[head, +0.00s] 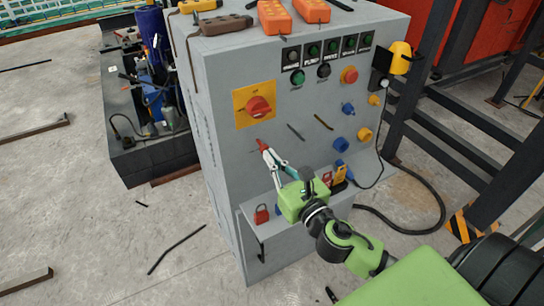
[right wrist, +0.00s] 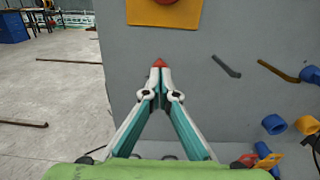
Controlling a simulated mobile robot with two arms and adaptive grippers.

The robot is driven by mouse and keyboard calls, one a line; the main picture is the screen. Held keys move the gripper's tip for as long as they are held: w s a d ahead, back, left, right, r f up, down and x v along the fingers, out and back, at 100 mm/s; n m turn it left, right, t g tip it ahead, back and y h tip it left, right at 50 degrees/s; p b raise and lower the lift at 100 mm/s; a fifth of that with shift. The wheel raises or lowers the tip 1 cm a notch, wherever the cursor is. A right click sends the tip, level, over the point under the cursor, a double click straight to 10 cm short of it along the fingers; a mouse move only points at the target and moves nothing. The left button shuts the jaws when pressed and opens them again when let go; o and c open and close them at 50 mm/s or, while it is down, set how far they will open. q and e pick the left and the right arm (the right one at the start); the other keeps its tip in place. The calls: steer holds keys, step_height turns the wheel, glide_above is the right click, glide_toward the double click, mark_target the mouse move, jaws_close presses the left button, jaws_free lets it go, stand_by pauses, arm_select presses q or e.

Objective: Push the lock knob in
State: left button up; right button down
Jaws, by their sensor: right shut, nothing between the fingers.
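A grey control cabinet (head: 225,75) carries a red rotary knob (head: 259,107) on a yellow square plate (head: 240,98). The plate's lower part also shows at the top of the right wrist view (right wrist: 150,14). No part is marked as the lock knob, so I cannot tell which it is. My right gripper (head: 264,150) is shut and empty, its tips just below the plate, in front of the panel. A small red point (right wrist: 160,62) shows at the tips; I cannot tell whether it belongs to the fingers or the panel. My left gripper is not in view.
A red push button (head: 349,75) and blue and yellow knobs sit right on the panel. Red padlocks (head: 261,214) hang at a low ledge. A black hose (head: 425,232) lies near dark metal steps (head: 470,120). Concrete floor is mostly free at left.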

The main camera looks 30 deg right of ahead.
mark_target(263, 148)
steer(key=shift+w, duration=0.15)
steer(key=shift+w+r+p, duration=0.1)
steer(key=shift+w+p, duration=0.5)
steer(key=shift+w, duration=0.4)
